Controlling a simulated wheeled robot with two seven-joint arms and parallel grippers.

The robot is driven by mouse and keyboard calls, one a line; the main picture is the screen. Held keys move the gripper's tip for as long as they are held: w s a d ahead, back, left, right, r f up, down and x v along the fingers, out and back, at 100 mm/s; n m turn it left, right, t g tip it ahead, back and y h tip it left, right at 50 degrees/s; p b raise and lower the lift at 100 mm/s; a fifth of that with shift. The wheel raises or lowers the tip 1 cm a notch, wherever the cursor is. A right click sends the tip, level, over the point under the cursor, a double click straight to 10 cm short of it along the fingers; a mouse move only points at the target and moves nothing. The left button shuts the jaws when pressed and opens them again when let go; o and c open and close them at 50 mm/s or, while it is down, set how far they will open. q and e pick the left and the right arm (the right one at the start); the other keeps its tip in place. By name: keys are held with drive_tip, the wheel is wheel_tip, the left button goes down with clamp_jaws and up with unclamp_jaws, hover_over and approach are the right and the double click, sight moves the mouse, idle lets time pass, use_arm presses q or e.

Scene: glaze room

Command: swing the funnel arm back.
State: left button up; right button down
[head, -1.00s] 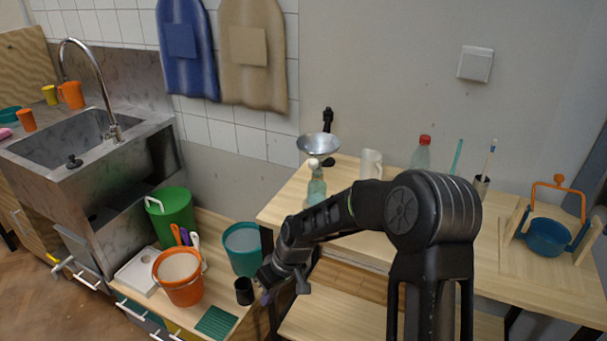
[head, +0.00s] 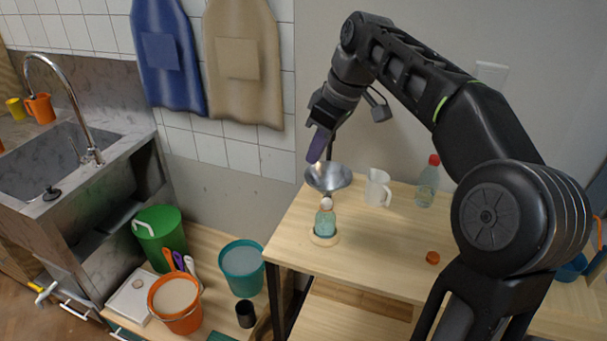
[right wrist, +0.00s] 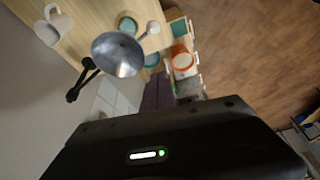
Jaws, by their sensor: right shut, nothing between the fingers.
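The metal funnel (head: 322,180) stands behind the bottle at the table's back left corner. Its bowl also shows in the right wrist view (right wrist: 118,56), joined to a black arm (right wrist: 82,80). The teal bottle (head: 325,222) with a pale round top stands upright on a round wooden base, to the side of the funnel and not under it. My right gripper (head: 317,148), with purple fingers, is shut and empty, pointing down just above the funnel. I cannot tell whether it touches the funnel's arm. My left gripper is not in view.
A white jug (head: 377,189) and a red-capped bottle (head: 427,184) stand right of the funnel. An orange cap (head: 432,258) lies on the table (head: 370,255). Buckets, one orange (head: 174,303) and one teal (head: 241,268), stand lower left. Aprons hang behind.

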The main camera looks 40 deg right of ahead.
use_arm(q)
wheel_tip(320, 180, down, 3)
drive_tip(key=b, duration=0.3)
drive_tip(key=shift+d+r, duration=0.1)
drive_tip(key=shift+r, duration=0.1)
use_arm(e)
wheel_tip(320, 180, down, 10)
drive_tip(key=s, duration=0.1)
drive_tip(key=shift+r, duration=0.2)
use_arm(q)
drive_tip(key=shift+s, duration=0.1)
use_arm(e)
drive_tip(key=shift+s+d, duration=0.1)
drive_tip(key=shift+d, duration=0.05)
